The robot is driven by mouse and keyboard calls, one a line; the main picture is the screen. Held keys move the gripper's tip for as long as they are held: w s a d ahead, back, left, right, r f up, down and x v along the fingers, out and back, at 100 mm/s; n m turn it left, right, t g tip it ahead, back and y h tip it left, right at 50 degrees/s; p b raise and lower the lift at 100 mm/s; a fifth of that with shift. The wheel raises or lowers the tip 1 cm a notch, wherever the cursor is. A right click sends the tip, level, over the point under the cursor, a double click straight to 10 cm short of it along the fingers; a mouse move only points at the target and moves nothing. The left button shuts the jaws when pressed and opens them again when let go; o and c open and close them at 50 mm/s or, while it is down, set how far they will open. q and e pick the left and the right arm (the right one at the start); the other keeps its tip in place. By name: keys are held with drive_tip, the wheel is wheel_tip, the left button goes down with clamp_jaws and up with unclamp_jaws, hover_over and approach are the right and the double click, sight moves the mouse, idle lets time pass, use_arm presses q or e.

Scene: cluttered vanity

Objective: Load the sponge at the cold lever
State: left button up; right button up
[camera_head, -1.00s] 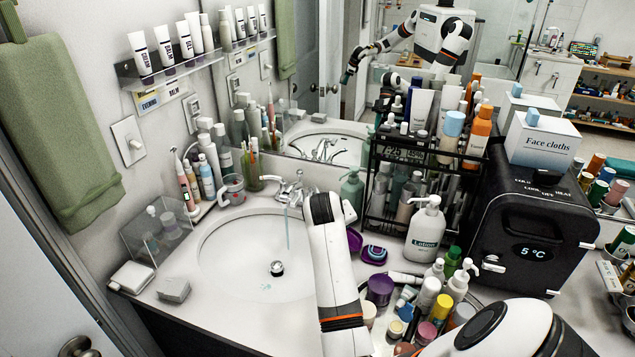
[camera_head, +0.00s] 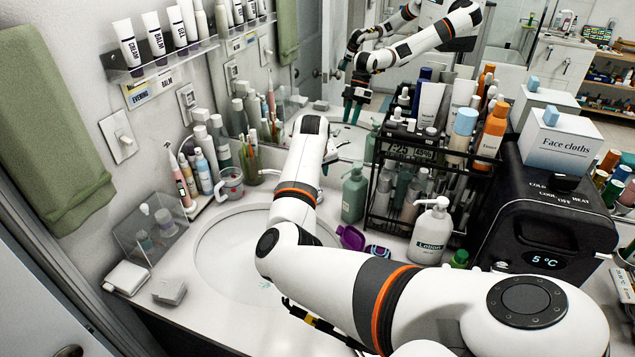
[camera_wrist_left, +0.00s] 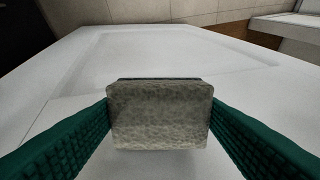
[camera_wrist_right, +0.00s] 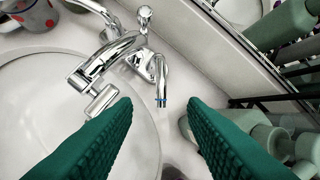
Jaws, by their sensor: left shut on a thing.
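A grey-green sponge (camera_wrist_left: 158,115) is clamped between the green fingers of my left gripper (camera_wrist_left: 160,125) in the left wrist view. A pale flat surface lies beyond it. My left gripper does not show clearly in the head view. My right gripper (camera_wrist_right: 160,112) is open and empty, pointing at the faucet (camera_wrist_right: 105,55). A chrome lever with a blue-ringed tip (camera_wrist_right: 161,85) stands between its fingers in the picture; contact is not visible.
A green pump bottle (camera_head: 354,195), black rack (camera_head: 400,155) and lotion bottle (camera_head: 431,232) stand right of the sink. A cup (camera_head: 231,183) and toothbrushes are behind it. A clear box (camera_head: 150,225) and soap dish (camera_head: 169,290) are at left.

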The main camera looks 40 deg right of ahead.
drive_tip(key=x, duration=0.8)
clamp_jaws()
